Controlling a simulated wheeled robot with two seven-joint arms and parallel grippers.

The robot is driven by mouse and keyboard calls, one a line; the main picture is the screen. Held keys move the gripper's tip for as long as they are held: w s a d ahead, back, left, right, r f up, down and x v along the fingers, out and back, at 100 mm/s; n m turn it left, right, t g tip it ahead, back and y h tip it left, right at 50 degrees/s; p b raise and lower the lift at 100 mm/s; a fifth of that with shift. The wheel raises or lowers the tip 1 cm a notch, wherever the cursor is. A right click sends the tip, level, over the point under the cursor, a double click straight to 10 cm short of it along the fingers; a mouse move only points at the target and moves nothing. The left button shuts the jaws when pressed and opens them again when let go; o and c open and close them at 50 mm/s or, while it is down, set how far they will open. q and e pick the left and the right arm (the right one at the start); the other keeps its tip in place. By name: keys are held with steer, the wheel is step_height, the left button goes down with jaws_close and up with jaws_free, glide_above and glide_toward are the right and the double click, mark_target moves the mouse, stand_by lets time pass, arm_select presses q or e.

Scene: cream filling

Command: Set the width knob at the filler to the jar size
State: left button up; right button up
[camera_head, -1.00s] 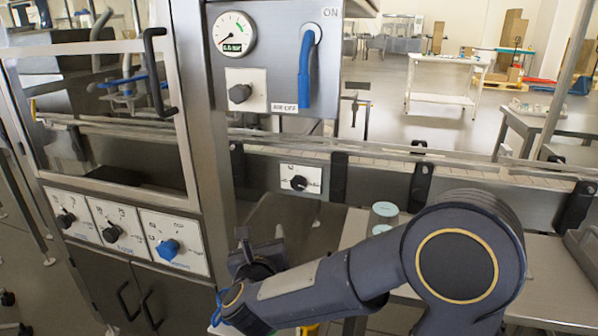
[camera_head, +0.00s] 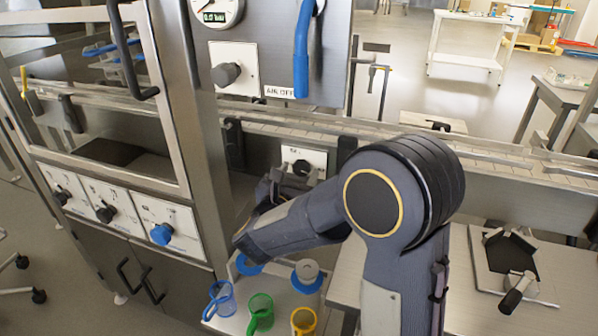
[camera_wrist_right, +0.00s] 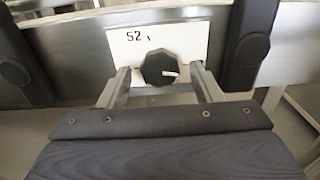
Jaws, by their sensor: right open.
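The width knob (camera_wrist_right: 160,68) is a black dial with a white pointer mark on a white plate (camera_wrist_right: 190,40) that reads 52 in the right wrist view. In the head view the knob (camera_head: 302,167) is on the conveyor's side, low on the rail. My right gripper (camera_wrist_right: 163,82) is open, one finger on each side of the knob's lower part; whether they touch it I cannot tell. In the head view my right gripper (camera_head: 284,178) is just left of and below the knob, partly hidden by my arm. My left gripper is not in view.
A cabinet with several knobs (camera_head: 162,233) is at left. Black brackets (camera_wrist_right: 250,45) flank the knob plate.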

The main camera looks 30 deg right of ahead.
steer(key=shift+w+d, duration=0.3)
steer(key=shift+d, duration=0.1)
steer(key=shift+c, duration=0.5)
steer(key=c, duration=0.9)
